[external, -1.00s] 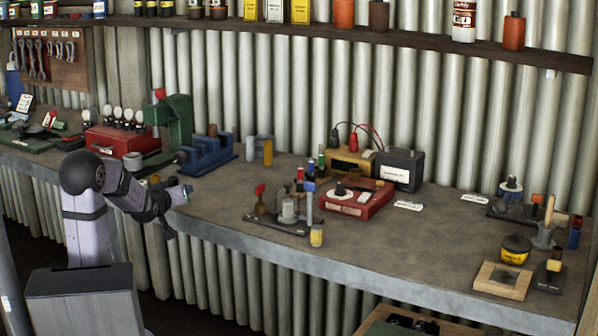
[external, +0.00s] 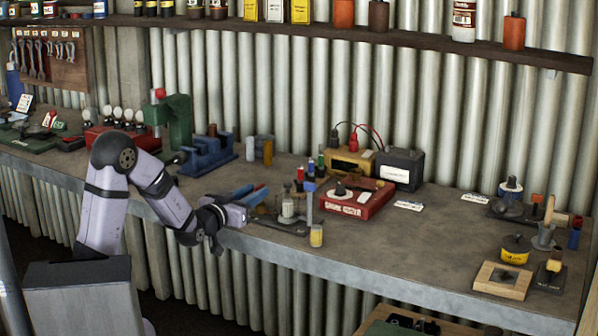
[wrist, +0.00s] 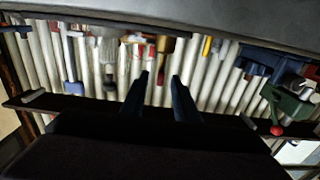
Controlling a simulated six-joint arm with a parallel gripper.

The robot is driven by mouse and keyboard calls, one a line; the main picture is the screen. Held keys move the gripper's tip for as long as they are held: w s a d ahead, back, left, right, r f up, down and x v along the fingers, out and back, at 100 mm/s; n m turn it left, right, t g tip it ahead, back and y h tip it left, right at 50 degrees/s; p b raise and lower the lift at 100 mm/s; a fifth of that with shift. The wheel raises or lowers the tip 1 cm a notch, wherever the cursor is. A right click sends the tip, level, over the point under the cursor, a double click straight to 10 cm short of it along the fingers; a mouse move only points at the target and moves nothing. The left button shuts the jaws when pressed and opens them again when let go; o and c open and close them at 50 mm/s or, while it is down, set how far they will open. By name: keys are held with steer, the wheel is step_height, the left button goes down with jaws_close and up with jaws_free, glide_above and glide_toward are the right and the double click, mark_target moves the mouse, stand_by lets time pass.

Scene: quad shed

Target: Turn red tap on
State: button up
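The red tap has a red handle (external: 260,186) and a brass body. It stands at the left end of a small dark base near the bench front edge. My gripper (external: 254,193) is level with it, at its left and front, and hides most of its body in the external view. In the wrist view the tap (wrist: 165,46) shows just beyond and between the blue-grey fingertips. My gripper (wrist: 161,75) is open, with an empty gap between the fingers. Whether a finger touches the tap cannot be told.
A blue-handled tap (external: 309,187) stands right of the red one, with a grey fitting (external: 288,205) between them. A red tester box (external: 358,200) is behind right; a blue vise (external: 209,154) is behind left.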

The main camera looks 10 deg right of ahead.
steer(key=shift+p+x, duration=0.7)
steer(key=shift+x, duration=2.95)
steer(key=shift+f, duration=0.1)
jaws_close()
